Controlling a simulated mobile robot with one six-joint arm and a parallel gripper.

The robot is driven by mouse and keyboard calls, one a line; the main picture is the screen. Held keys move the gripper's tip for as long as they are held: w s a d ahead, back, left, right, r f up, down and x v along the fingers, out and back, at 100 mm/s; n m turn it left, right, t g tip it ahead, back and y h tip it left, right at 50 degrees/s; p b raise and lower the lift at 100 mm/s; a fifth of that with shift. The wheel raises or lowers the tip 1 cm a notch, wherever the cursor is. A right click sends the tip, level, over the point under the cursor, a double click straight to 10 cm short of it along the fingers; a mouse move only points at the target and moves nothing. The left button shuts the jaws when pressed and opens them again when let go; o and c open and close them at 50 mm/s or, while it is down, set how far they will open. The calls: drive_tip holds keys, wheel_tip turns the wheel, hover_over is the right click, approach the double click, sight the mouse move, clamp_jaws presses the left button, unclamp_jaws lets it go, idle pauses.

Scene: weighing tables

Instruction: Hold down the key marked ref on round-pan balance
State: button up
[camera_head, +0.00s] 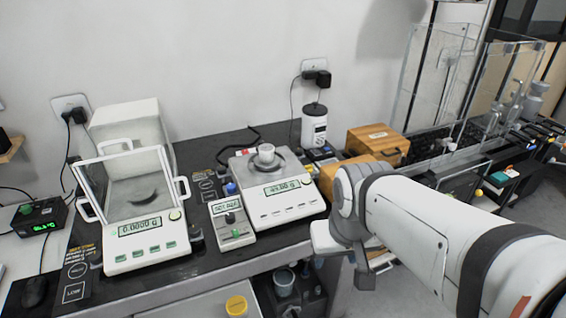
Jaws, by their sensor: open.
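A glass-shielded balance (147,245) reading 0.0000 g stands at left. A small grey-white device (232,222) sits between the balances. Wooden boxes (378,138) and a glass enclosure (436,80) stand at right.

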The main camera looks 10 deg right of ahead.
drive_tip(key=shift+c, duration=0.2)
clamp_jaws()
idle(0.3)
idle(1.2)
